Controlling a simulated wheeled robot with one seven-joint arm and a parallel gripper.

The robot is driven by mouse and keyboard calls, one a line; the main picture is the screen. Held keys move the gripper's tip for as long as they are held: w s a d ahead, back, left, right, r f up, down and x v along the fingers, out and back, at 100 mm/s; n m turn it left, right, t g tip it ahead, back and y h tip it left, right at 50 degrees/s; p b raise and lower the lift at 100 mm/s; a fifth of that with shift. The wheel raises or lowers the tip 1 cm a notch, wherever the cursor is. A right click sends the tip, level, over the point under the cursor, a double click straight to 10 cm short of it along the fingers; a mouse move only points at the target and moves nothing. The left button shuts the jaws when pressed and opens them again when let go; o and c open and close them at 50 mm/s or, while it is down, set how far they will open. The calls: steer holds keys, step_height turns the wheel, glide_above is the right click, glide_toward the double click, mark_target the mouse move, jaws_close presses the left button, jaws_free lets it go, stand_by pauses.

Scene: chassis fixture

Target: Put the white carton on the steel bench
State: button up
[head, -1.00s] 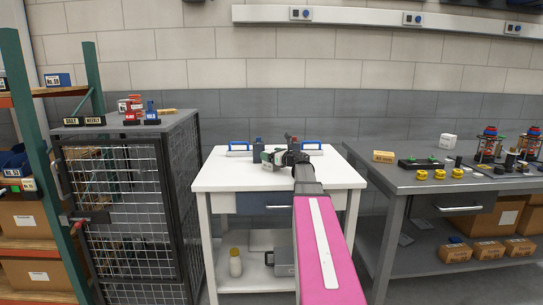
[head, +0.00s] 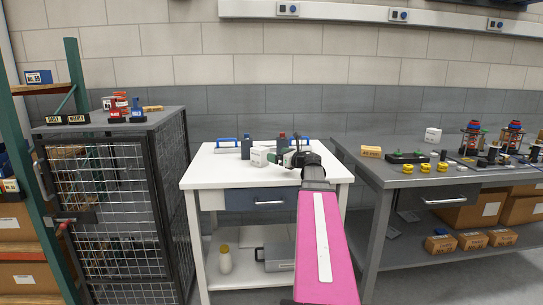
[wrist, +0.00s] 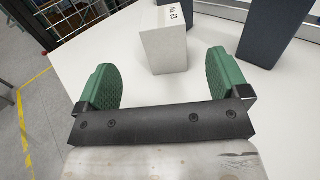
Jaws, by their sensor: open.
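The white carton (head: 259,156) stands upright on the white table, near its back. It also shows in the wrist view (wrist: 164,50), with printed marking on its top. My gripper (head: 287,158) is just right of the carton in the head view. In the wrist view its two green fingers (wrist: 162,80) are spread wide, with the carton beyond their tips and nothing held between them. The steel bench (head: 386,178) is the grey one at the right.
Dark upright blocks (head: 245,147) stand by the carton, with blue-handled items at the table's back. The bench holds a yellow-brown box (head: 371,152), yellow rings (head: 425,168) and another white box (head: 432,135). A mesh cage (head: 115,215) stands left.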

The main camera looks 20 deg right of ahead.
mark_target(260, 148)
steer(key=shift+w+a, duration=0.2)
steer(key=shift+a, duration=0.25)
steer(key=x, duration=0.5)
steer(key=shift+w, duration=0.25)
steer(key=x, duration=0.4)
steer(key=shift+w+d+f, duration=0.2)
steer(key=shift+w+d, duration=0.1)
steer(key=shift+w, duration=0.05)
steer(key=shift+w+a, duration=0.3)
steer(key=shift+w, duration=0.1)
steer(key=c, duration=1.2)
steer(key=shift+r, duration=0.2)
